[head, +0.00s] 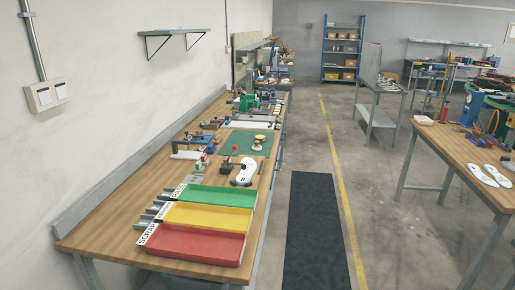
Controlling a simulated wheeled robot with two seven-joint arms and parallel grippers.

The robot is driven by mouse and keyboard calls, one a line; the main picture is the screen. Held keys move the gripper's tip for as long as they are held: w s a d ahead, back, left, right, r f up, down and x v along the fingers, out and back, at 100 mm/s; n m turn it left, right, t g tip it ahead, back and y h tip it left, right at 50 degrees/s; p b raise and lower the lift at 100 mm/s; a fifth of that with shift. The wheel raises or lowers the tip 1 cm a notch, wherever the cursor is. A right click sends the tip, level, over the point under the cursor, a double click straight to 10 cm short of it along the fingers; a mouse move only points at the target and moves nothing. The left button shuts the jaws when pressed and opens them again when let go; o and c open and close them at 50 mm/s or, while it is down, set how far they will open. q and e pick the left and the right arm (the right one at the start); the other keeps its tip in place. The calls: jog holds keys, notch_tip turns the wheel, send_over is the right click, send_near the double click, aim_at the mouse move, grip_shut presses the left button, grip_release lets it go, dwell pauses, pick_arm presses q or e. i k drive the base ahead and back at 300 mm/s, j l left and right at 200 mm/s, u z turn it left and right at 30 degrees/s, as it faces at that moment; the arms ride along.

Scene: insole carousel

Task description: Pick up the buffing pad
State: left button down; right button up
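A small round cream-and-tan object (258,142), which looks like the buffing pad, sits on the green mat (234,146) on the long wooden workbench at left. It is small in the head view, so its details are hard to tell. Neither of my grippers is in view, and nothing is seen touching the pad.
Green, yellow and red trays (205,243) stand at the near end of the workbench (95,229). A white insole (244,173) and clamp-like tools lie between them and the mat. A second bench (458,155) stands at right. The aisle with a black floor mat (314,230) is clear.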

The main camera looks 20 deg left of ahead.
aim_at(256, 147)
jog(key=i+l+z, duration=0.25)
jog(key=i, duration=0.25)
jog(key=i+l, duration=0.2)
jog(key=i, duration=0.2)
jog(key=i+l, duration=0.15)
jog(key=i, duration=0.25)
jog(key=i+l, duration=0.2)
jog(key=i, duration=0.15)
jog(key=i+j+u, duration=0.1)
jog(key=i+u, duration=0.3)
jog(key=i, duration=0.3)
jog(key=i+l+u, duration=0.15)
jog(key=i+u, duration=0.25)
jog(key=i, duration=0.3)
jog(key=i+l+u, duration=0.1)
jog(key=i+u, duration=0.3)
jog(key=i+l+u, duration=0.25)
jog(key=i+u, duration=0.2)
jog(key=i+l+u, duration=0.6)
jog(key=u, duration=0.15)
jog(key=i+l+u, duration=0.2)
jog(key=l+u, duration=0.15)
jog(key=i+l+u, duration=0.1)
jog(key=l+u, duration=0.3)
jog(key=i+l+u, duration=0.1)
jog(key=l+u, duration=0.55)
jog(key=l, duration=0.4)
